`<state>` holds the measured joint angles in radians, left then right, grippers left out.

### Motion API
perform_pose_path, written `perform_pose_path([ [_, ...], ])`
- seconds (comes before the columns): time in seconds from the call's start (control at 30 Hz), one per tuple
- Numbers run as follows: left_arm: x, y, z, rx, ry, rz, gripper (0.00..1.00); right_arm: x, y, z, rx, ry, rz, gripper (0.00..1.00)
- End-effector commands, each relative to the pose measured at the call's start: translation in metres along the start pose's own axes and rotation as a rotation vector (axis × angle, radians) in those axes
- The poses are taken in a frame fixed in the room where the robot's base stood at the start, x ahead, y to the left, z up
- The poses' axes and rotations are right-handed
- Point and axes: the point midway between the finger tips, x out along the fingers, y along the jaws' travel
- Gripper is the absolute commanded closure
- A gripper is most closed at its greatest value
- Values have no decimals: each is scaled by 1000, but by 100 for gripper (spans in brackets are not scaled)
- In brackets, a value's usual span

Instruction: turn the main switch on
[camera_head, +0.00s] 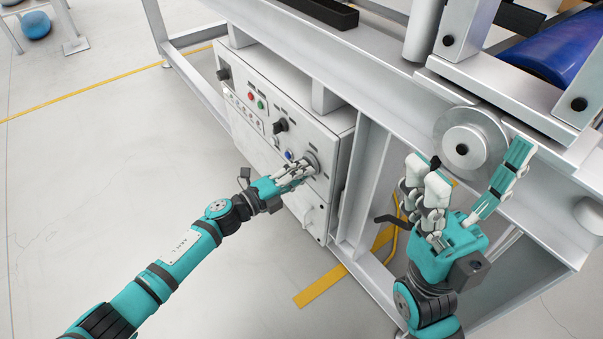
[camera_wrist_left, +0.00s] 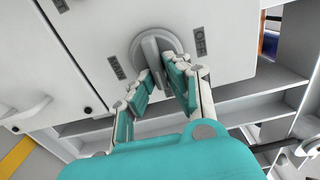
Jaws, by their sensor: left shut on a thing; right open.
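The main switch (camera_wrist_left: 157,55) is a round grey rotary knob on the white control panel (camera_head: 270,100), with labels beside it in the left wrist view, one reading OFF. In the head view the switch (camera_head: 313,160) is at the panel's lower right, partly hidden by my left fingers. My left gripper (camera_head: 303,172) is at the panel, shut on the switch's handle; its fingers also show either side of the handle in the left wrist view (camera_wrist_left: 165,80). My right gripper (camera_head: 467,165) is open and empty, raised in front of the machine frame at the right.
The panel also carries a red button (camera_head: 251,97), a green button (camera_head: 261,104), a black knob (camera_head: 280,125) and a blue button (camera_head: 288,155). A metal roller end (camera_head: 468,140) is close behind my right gripper.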

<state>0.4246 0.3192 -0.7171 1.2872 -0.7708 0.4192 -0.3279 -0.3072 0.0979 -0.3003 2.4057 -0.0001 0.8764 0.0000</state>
Motion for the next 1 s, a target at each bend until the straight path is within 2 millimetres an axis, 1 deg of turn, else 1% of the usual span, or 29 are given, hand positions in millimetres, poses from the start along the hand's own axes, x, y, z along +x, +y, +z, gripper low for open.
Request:
perform_pose_path([
  [0.2, -1, 2, -1, 2, 1, 4, 100, 0, 0, 0, 0, 2, 1, 15],
  [0.23, -1, 2, -1, 2, 1, 4, 83, 0, 0, 0, 0, 1, 1, 15],
  [0.37, -1, 2, 0, 1, 1, 3, 66, -1, 0, 0, 0, -1, 2, 15],
  [0.4, 0, 2, 0, 1, 1, 3, 64, -1, 0, 0, 0, -2, 3, 15],
  [0.63, -1, 1, 0, 1, 0, 2, 64, -4, 1, 2, -1, -11, 9, 15],
  [0.73, -6, 1, 0, 0, 0, 2, 64, -3, 1, 2, -1, -10, 8, 15],
  [0.87, -26, 2, 0, 1, 0, 4, 64, -3, 1, 1, -1, -8, 6, 15],
  [1.0, -57, 3, 0, 1, -1, 6, 64, -2, 0, 1, 0, -7, 5, 15],
])
